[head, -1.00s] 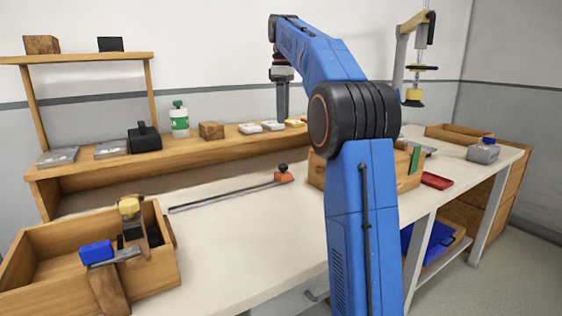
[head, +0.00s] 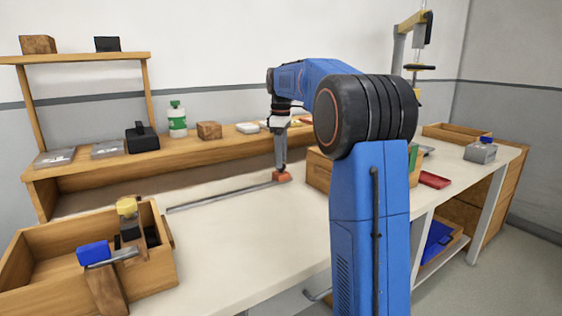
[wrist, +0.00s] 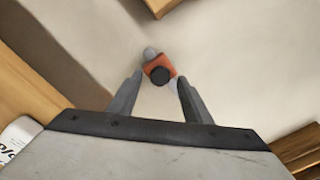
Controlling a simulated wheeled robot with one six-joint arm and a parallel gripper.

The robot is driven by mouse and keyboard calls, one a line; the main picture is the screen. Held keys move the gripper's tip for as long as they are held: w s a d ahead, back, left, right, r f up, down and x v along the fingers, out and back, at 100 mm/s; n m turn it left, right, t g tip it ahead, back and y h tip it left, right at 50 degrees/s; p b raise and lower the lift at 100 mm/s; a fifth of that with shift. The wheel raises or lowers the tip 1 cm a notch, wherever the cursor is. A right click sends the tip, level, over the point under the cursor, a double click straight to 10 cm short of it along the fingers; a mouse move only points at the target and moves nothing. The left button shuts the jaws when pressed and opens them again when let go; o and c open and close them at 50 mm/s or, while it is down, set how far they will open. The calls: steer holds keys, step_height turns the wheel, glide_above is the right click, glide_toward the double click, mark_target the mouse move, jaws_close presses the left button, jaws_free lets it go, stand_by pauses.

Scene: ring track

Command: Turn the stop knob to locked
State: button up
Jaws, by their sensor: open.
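The stop (head: 282,176) is an orange block at the right end of a thin metal rail (head: 222,197) on the workbench. My gripper (head: 281,165) points down just above the stop in the head view, and hides the knob there. In the wrist view my gripper (wrist: 157,85) is open, with one finger on each side below the knob in the picture. I cannot tell whether a finger touches the knob, nor read its setting.
A wooden bin (head: 162,275) with tools stands at the front left. A wooden box (head: 318,172) stands close to the right of the stop. A raised shelf (head: 95,165) with a bottle (head: 177,120) runs behind. The bench between is clear.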

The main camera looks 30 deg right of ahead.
steer(key=shift+f, duration=0.75)
steer(key=c, duration=1.1)
